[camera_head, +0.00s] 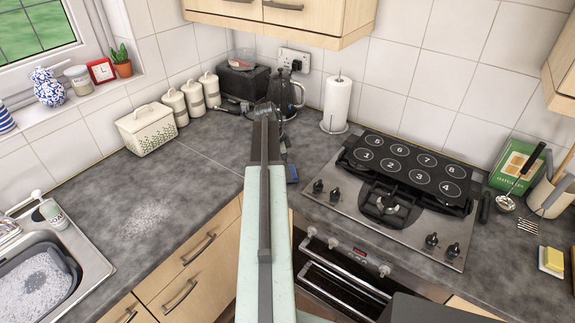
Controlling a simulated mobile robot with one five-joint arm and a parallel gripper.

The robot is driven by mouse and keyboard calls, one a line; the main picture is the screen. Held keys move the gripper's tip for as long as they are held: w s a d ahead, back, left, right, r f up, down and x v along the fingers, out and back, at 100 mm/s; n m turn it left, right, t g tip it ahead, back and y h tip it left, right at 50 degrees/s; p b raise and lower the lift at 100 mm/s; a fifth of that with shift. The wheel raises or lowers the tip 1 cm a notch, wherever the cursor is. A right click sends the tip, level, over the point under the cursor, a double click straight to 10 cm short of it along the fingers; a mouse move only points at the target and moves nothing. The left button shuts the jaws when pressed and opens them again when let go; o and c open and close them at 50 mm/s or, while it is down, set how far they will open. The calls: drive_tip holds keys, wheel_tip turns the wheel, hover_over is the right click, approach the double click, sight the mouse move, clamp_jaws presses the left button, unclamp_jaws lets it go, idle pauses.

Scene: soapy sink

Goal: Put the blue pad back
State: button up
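A small blue piece (292,173), which looks like the blue pad, shows just right of my arm, by the counter's front edge left of the hob. My arm hides most of it, so I cannot tell whether it rests on the counter or is held. My arm rises through the middle of the view, and its dark far end is in front of the back corner. My gripper's fingertips cannot be made out. A pale, soapy-looking patch (145,218) lies on the left counter.
The sink (95,270) at left holds a grey basin (72,262) with suds. A yellow sponge (551,260) lies far right. The left counter (185,180) is mostly clear.

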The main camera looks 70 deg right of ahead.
drive_tip(key=p+v, duration=0.7)
drive_tip(key=v, duration=0.2)
drive_tip(key=shift+r+p, duration=0.35)
drive_tip(key=shift+p, duration=0.05)
drive_tip(key=shift+f, duration=0.1)
drive_tip(key=w+a+n+t, duration=0.1)
drive_tip(key=w+a+n, duration=0.7)
drive_tip(key=w+a, duration=0.65)
drive_tip(key=w+a+n+t, duration=0.1)
drive_tip(key=w+a+n, duration=0.85)
drive_tip(key=a, duration=0.85)
drive_tip(key=w+a+n+y, duration=0.1)
drive_tip(key=w+a+n, duration=0.3)
drive_tip(key=a+n, duration=0.8)
drive_tip(key=a, duration=2.1)
drive_tip(key=shift+f+t+y, duration=0.3)
drive_tip(key=shift+f+t, duration=0.1)
